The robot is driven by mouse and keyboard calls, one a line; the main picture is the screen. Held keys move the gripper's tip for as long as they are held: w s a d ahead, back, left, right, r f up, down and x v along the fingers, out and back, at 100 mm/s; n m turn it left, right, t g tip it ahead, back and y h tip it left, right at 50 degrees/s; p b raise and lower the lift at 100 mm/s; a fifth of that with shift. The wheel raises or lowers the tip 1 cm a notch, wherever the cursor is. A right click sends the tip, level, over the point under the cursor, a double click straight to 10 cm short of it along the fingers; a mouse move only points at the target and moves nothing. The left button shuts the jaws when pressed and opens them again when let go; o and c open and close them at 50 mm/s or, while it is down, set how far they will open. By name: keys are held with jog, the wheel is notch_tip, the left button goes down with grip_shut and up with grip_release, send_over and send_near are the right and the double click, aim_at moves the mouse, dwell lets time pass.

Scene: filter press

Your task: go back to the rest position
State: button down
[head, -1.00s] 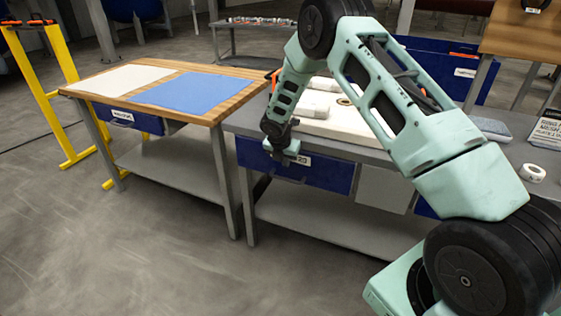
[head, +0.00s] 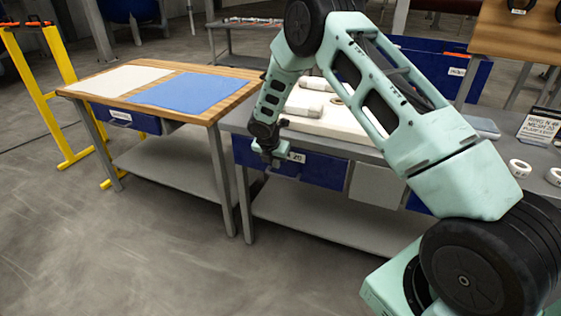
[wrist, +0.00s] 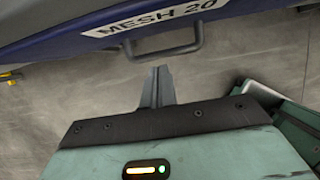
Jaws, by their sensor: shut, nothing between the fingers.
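My gripper (head: 276,161) hangs in front of the grey bench, close to the front of a blue drawer (head: 322,170). In the wrist view my gripper (wrist: 159,72) shows its narrow grey fingers together, with nothing between them. The fingertips are just short of a grey drawer handle (wrist: 168,52) and appear apart from it. Above the handle is a white label (wrist: 150,22) reading MESH 20. The drawer looks closed in the head view. My arm hides part of the bench top.
A wooden-topped table (head: 215,110) with a white and a blue sheet (head: 185,90) stands left. A yellow stand (head: 40,95) is beyond it. The floor in front is clear.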

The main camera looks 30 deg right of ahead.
jog(key=v, duration=0.8)
jog(key=shift+r, duration=0.2)
jog(key=s+a+r+m+y+p, duration=0.3)
jog(key=s+a+r+m, duration=0.4)
jog(key=s+a+r, duration=0.8)
jog(key=s+a+r+m+g+p, duration=0.1)
jog(key=s+a+m, duration=0.1)
jog(key=s, duration=0.6)
jog(key=s+a+r+m+p, duration=0.1)
jog(key=s+a+r+m, duration=0.1)
jog(key=s+m, duration=0.3)
jog(key=s+a+r+m+g+y+p, duration=0.1)
jog(key=s+a+r+m, duration=0.1)
jog(key=s, duration=1)
jog(key=shift+a+m+g, duration=0.3)
jog(key=shift+a+m, duration=0.4)
jog(key=shift+a, duration=0.05)
jog(key=shift+s+r, duration=0.1)
jog(key=shift+r, duration=0.05)
